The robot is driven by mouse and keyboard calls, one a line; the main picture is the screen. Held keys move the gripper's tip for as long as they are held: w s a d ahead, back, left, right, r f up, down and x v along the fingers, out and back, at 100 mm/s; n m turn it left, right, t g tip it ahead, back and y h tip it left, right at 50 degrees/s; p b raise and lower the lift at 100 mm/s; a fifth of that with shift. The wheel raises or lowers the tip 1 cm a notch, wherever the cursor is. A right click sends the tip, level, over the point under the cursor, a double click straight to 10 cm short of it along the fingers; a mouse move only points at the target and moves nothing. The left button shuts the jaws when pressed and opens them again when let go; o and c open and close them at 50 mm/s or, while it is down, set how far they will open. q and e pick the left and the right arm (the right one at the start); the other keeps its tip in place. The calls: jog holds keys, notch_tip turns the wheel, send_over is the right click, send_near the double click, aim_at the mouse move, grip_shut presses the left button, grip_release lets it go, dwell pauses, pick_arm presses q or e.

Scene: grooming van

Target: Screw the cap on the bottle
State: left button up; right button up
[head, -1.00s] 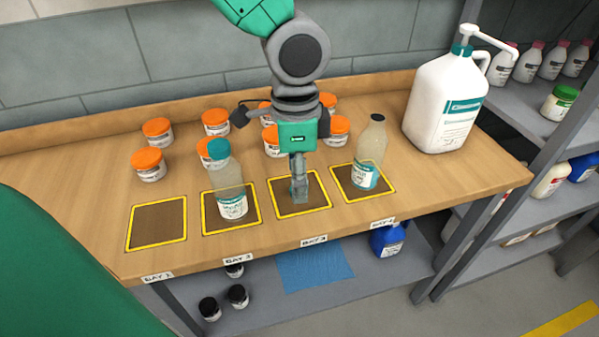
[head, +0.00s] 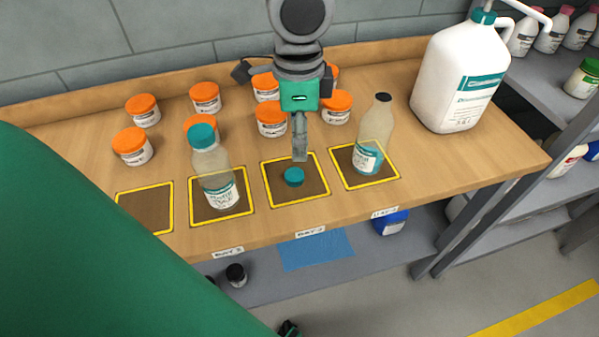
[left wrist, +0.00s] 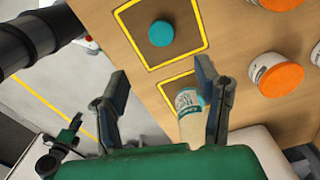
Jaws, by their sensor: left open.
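A small teal cap (head: 294,177) lies on the third yellow-edged mat (head: 316,193). It also shows in the left wrist view (left wrist: 161,33). A clear bottle (head: 375,135) with a dark top and a teal-and-white label stands upright on the rightmost mat; whether that top is a bare neck is unclear. It is partly hidden beside a finger in the left wrist view (left wrist: 189,103). Another bottle (head: 213,172), with a teal cap on, stands on the second mat. My left gripper (head: 299,157) is open, empty and just above and behind the loose cap.
Several orange-lidded jars (head: 131,146) stand behind the mats. A large white pump jug (head: 461,85) stands at the back right of the bench. The leftmost mat (head: 146,198) is bare where visible. Grey shelves (head: 520,80) with bottles stand to the right.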

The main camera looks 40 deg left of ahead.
pick_arm(q)
send_over(295, 174)
jog(key=a, duration=0.1)
notch_tip(295, 174, down, 6)
jog(key=shift+r+b, duration=0.15)
jog(key=shift+b, duration=0.3)
jog(key=shift+d+r, duration=0.1)
jog(key=shift+d, duration=0.6)
jog(key=shift+d+f, duration=0.1)
jog(key=shift+f, duration=0.2)
jog(key=f, duration=0.2)
jog(key=a+f+b, duration=0.1)
jog(key=f, duration=0.1)
jog(key=shift+f, duration=0.35)
jog(key=shift+a+f, duration=0.1)
jog(key=shift+a, duration=0.1)
jog(key=shift+d, duration=0.45)
jog(key=shift+c, duration=1.1)
jog(key=shift+d, duration=0.15)
jog(key=c, duration=0.5)
jog(key=shift+a, duration=0.2)
jog(key=shift+c, duration=0.2)
pick_arm(e)
jog(key=shift+a+f, duration=0.2)
jog(key=shift+f, duration=0.4)
jog(key=shift+a+f, duration=0.15)
jog(key=shift+f, duration=0.4)
